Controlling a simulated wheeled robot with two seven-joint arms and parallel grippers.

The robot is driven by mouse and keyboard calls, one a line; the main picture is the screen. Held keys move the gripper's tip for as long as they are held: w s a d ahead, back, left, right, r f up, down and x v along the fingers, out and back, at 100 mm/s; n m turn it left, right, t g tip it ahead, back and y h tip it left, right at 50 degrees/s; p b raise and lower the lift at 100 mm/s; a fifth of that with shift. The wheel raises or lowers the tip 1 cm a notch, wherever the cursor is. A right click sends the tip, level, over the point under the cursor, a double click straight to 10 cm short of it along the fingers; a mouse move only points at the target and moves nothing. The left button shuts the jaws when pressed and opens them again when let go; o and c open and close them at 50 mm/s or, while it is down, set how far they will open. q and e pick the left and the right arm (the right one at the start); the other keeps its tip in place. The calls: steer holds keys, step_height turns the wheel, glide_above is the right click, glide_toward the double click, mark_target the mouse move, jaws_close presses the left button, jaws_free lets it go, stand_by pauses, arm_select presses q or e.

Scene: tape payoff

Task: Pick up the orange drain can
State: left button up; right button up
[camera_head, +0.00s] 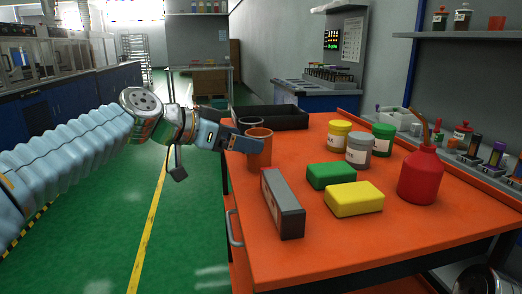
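The orange drain can (260,152) stands upright near the left edge of the orange tabletop, with its open top showing. My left gripper (246,142) reaches in from the left at the can's upper part. One blue-grey finger overlaps the can's left side in the picture. The other finger is not clearly visible, so I cannot tell whether the gripper touches or grips the can.
A black tray (290,117) is at the back. A grey box (283,205), green block (331,175), yellow block (354,199), several lidded jars (339,136) and a red bottle (421,178) stand to the right. The front tabletop is clear.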

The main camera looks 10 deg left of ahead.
arm_select(q)
steer(key=shift+x, duration=1)
steer(key=x, duration=0.1)
steer(key=p+x, duration=0.1)
steer(key=x, duration=0.2)
steer(key=shift+w+d+r+p, duration=0.2)
steer(key=shift+w+p, duration=0.15)
steer(key=shift+w+d+f, duration=0.2)
steer(key=shift+w+d, duration=0.05)
steer(key=shift+w, duration=0.05)
steer(key=shift+c, duration=0.2)
steer(key=c, duration=1)
steer(key=shift+c, duration=0.2)
